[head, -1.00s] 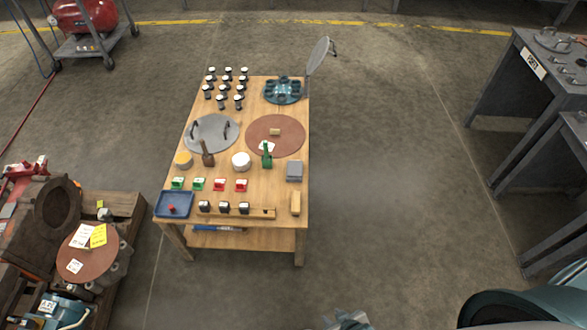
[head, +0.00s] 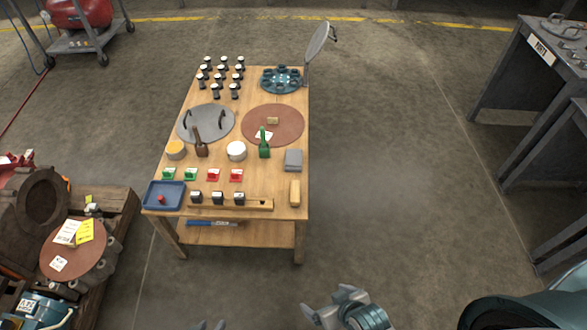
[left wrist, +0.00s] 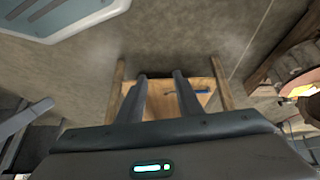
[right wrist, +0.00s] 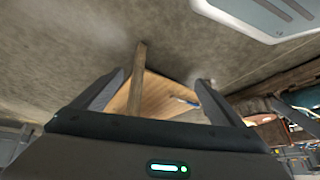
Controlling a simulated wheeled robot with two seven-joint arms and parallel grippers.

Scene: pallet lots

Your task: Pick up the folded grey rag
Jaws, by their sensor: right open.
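The folded grey rag (head: 293,159) lies flat near the right edge of the wooden table (head: 270,185). My right gripper (head: 322,302) is open and empty, low in front of the table. In the right wrist view, its fingers (right wrist: 160,90) are wide apart, with the table's leg and lower shelf beyond. The rag cannot be made out in either wrist view.
A blue tray (head: 179,200) sits at the table's front left. A loaded pallet (head: 115,215) stands at the left. The floor right of the table is clear.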

